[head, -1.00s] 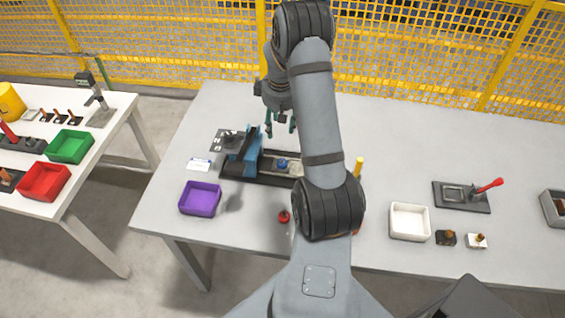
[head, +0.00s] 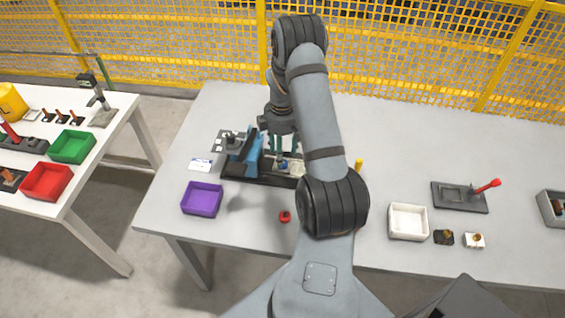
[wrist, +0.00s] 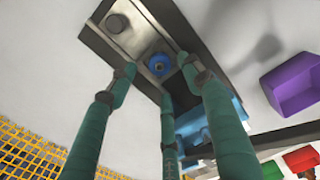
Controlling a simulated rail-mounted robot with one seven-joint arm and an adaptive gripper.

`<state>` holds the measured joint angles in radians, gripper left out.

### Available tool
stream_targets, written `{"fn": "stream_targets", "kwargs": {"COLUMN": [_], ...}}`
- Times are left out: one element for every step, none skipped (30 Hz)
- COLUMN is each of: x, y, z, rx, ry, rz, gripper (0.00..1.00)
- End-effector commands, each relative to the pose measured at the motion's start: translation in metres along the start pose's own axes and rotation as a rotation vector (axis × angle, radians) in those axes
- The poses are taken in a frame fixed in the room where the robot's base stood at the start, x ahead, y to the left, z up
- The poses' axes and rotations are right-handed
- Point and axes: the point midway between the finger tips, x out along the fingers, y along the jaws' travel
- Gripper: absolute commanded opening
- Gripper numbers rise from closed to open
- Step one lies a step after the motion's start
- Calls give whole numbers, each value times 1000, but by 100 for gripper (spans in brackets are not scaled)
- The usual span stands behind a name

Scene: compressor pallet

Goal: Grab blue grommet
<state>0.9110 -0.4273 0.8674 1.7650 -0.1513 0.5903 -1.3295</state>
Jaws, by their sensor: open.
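The blue grommet (wrist: 159,64) sits on a metal plate of the dark fixture (wrist: 97,34) in the wrist view. In the head view the grommet (head: 283,163) is a small blue spot, partly covered by my fingers. My gripper (wrist: 160,77) has three green fingers, spread open, with their tips around the grommet's outline in the wrist view. I cannot tell whether any tip touches it. In the head view my gripper (head: 283,152) hangs just above the fixture (head: 233,177), with nothing visibly held.
A blue upright block (head: 244,154) stands on the fixture close to my fingers' left. A purple bin (head: 202,199), a red part (head: 285,216) and a yellow post (head: 359,165) are nearby. A white bin (head: 408,221) stands to the right. The back right of the table is clear.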

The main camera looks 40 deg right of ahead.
Motion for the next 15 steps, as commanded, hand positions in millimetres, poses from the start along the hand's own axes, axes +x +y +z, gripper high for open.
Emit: {"fn": "stream_targets", "kwargs": {"x": [5,9,16,20,24,28,30,31,33,34,34,34,34,34,34], "y": [-3,-4,-3,-3,-3,-3,-3,-3,-2,-2,-2,-2,-2,-2,-2], "z": [3,4,3,3,2,2,2,2,2,2,2,2,2,2,2], "rx": [2,3,1,1,0,0,1,1,1,1,2,2,2,2,2], "ry": [-2,-2,-2,-2,-1,-1,-1,-1,0,0,0,0,1,0,0], "rz": [-6,-7,-4,-4,-3,-3,-2,-2,-1,0,0,1,1,1,1], "gripper": [50,50,50,50,50,50,50,50,50,50,50,50,50,50,50]}}
